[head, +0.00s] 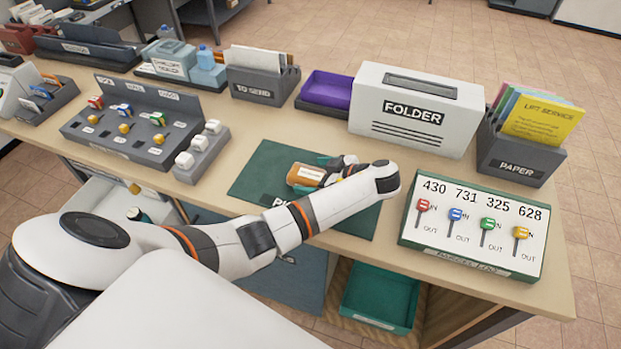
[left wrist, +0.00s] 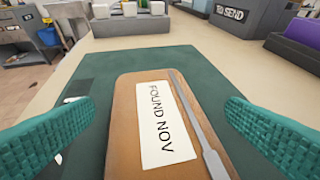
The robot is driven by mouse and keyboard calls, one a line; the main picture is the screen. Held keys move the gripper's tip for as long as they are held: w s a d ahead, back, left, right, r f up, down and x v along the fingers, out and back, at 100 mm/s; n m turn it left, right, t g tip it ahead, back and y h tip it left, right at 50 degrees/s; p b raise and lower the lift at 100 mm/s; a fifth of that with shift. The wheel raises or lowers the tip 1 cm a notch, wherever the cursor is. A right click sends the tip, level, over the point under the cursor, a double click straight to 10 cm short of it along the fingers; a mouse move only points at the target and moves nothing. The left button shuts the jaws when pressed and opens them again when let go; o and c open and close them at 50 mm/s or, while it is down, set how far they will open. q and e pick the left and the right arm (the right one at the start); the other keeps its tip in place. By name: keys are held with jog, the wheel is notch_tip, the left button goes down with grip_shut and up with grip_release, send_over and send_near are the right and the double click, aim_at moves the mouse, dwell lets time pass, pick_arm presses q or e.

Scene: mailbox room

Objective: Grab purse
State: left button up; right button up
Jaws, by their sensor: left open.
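The purse (head: 305,175) is a small brown item lying on the dark green mat (head: 262,164) on the desk. In the left wrist view the purse (left wrist: 190,145) fills the lower middle, with a white label reading "FOUND NOV" and a grey strip along it. My left gripper (head: 318,174) is over the purse. In the left wrist view its green fingers (left wrist: 165,130) stand apart on either side of the purse, with a gap showing on the left. The arm hides part of the mat and its lettering. My right gripper is not in view.
A folder box (head: 415,130) and a purple tray (head: 328,88) stand behind the mat. A grey switch panel (head: 130,125) stands left. A green bin (head: 380,295) sits below the desktop.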

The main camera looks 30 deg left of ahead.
pick_arm(q)
jog(key=c, duration=1.1)
